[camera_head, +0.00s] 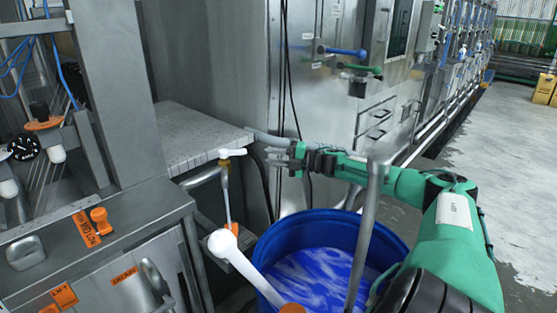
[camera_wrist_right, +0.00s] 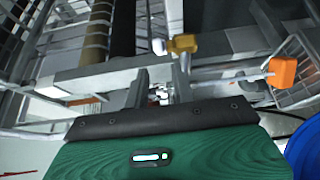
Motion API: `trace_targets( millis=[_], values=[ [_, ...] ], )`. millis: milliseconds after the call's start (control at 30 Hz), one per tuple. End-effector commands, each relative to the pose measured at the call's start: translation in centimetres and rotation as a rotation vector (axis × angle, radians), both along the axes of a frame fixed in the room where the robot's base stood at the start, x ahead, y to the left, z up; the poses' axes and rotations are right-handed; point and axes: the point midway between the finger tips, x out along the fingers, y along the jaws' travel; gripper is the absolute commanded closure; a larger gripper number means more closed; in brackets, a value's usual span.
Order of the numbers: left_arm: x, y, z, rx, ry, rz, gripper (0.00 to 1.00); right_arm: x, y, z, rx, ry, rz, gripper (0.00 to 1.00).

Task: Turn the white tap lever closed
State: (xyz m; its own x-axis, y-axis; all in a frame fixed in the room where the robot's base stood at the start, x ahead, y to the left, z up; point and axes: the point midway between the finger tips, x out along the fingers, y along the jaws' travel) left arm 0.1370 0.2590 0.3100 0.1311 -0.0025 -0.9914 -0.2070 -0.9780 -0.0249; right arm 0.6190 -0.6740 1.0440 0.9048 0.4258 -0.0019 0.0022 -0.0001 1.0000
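The white tap lever (camera_head: 232,153) lies crosswise on top of a slim upright tap near the metal ledge's front corner. In the right wrist view a brass-coloured tap body (camera_wrist_right: 184,43) shows ahead of the fingers, with a small white part (camera_wrist_right: 160,47), probably the lever, at its left. My right gripper (camera_head: 272,152) reaches in from the right and stops short of the lever, with a gap between them. Its two fingers (camera_wrist_right: 160,85) stand apart with nothing between them. My left gripper is in neither view.
A blue barrel (camera_head: 300,226) of blue liquid stands below my right arm. A white long-handled ladle (camera_head: 238,258) leans near its left rim. The metal ledge (camera_head: 195,140) lies behind the tap. A steel cabinet (camera_head: 100,240) with orange labels fills the lower left. Open floor lies right.

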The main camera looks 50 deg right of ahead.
Motion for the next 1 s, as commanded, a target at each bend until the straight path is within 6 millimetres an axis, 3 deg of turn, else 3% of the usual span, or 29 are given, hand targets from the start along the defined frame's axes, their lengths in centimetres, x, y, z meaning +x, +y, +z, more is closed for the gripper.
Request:
trace_targets(
  millis=[233, 667, 767, 833, 1000],
  values=[
    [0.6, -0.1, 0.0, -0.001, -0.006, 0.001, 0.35, -1.2, -0.6, 0.0, 0.0, 0.001, 0.0, 0.75],
    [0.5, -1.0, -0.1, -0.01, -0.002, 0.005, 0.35, -1.5, -0.7, 0.1, 0.0, -0.001, 0.001, 0.75],
    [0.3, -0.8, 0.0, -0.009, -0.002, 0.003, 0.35, -1.5, -0.6, 0.1, 0.001, -0.002, 0.001, 0.88],
    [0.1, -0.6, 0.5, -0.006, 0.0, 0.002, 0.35, -1.3, 0.1, 0.1, 0.006, -0.005, -0.004, 1.0],
    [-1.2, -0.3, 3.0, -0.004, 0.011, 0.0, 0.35, -0.9, 4.1, -0.4, 0.033, -0.029, -0.058, 1.0]
  ],
)
